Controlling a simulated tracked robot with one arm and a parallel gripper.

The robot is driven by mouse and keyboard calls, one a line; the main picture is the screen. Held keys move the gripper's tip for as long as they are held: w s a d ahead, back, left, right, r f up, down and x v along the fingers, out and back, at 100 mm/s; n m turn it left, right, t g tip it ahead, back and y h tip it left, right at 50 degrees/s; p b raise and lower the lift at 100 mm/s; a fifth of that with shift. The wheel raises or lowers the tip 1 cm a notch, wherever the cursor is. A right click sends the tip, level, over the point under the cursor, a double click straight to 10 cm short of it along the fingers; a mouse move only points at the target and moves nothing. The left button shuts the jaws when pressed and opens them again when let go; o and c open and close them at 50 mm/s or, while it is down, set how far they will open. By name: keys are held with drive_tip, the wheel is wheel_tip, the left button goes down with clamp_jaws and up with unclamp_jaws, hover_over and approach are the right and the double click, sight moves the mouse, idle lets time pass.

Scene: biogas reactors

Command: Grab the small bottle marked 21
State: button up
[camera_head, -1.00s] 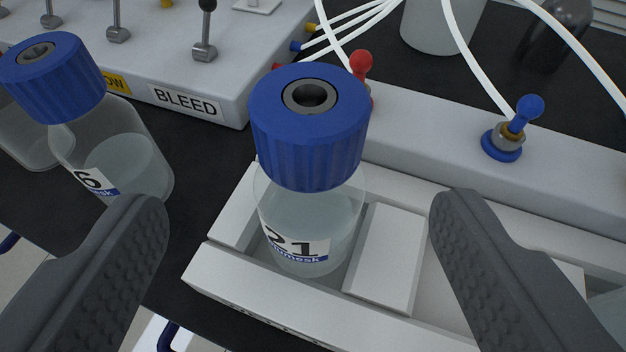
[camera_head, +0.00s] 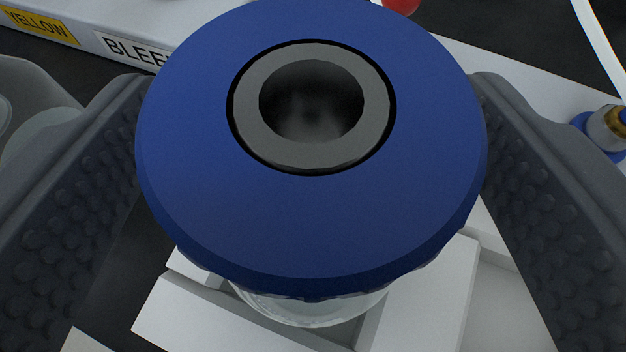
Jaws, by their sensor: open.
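The small bottle marked 21 (camera_head: 312,220) fills the middle of the view, seen from above. Its blue cap has a grey ring around a dark hole. Most of the glass body and the label are hidden under the cap. The bottle stands in a white tray (camera_head: 420,300). My gripper (camera_head: 310,150) is open, with one dark, studded finger on each side of the cap. The cap overlaps the inner edges of both fingers in the picture; I cannot tell whether they touch it.
At the upper left is a white panel (camera_head: 85,38) with YELLOW and BLEED labels. Part of another glass bottle (camera_head: 30,95) shows at the left edge, behind the left finger. A blue and brass fitting (camera_head: 604,130) sits on a white block at the right.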

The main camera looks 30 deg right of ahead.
drive_tip(key=shift+r, duration=0.1)
clamp_jaws()
